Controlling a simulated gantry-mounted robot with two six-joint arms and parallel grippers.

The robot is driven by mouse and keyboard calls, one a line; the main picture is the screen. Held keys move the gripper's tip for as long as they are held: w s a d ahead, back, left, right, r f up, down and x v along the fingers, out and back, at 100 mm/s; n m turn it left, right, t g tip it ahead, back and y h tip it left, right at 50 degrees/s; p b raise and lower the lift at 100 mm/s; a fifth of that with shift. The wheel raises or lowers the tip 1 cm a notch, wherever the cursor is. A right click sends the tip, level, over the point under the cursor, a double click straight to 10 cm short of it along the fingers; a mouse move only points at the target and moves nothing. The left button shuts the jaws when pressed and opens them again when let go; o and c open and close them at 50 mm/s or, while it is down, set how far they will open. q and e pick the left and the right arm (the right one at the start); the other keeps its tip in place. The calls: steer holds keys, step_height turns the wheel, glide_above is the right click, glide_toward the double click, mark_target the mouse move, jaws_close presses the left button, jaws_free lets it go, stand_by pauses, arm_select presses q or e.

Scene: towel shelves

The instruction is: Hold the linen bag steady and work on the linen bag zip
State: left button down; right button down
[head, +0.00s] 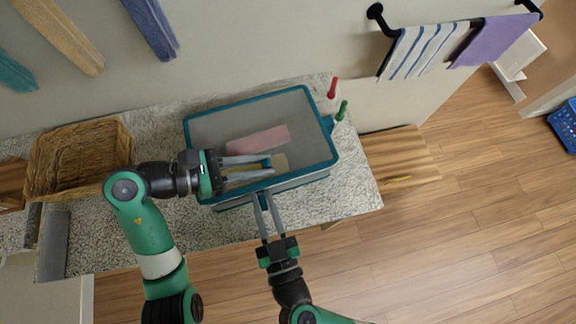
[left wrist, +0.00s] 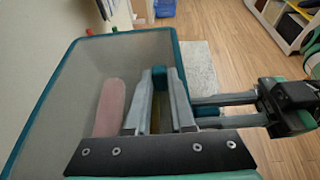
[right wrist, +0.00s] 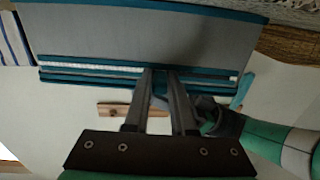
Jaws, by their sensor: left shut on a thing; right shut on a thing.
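The linen bag (head: 245,102) is a grey, open-topped box with teal edges on the speckled counter. My left gripper (head: 269,165) reaches over it from the left, shut on a small teal piece; whether this is a tab or part of the rim I cannot tell. In the left wrist view the left gripper (left wrist: 160,80) shows that piece between its tips. My right gripper (head: 262,198) is at the bag's near side, shut on a teal tab (right wrist: 159,86). The linen bag zip (right wrist: 90,69) shows in the right wrist view as a pale line between teal bands, partly hidden by the fingers.
A folded pink towel (head: 257,140) lies inside the bag. A wicker basket (head: 120,150) stands at the left of the counter. Red (head: 332,88) and green (head: 342,110) items stand near the bag's right end. Towels (head: 425,50) hang on a wall rail.

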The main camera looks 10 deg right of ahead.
steer(key=shift+a, duration=0.2)
steer(key=c, duration=0.8)
jaws_free()
steer(key=shift+d, duration=0.15)
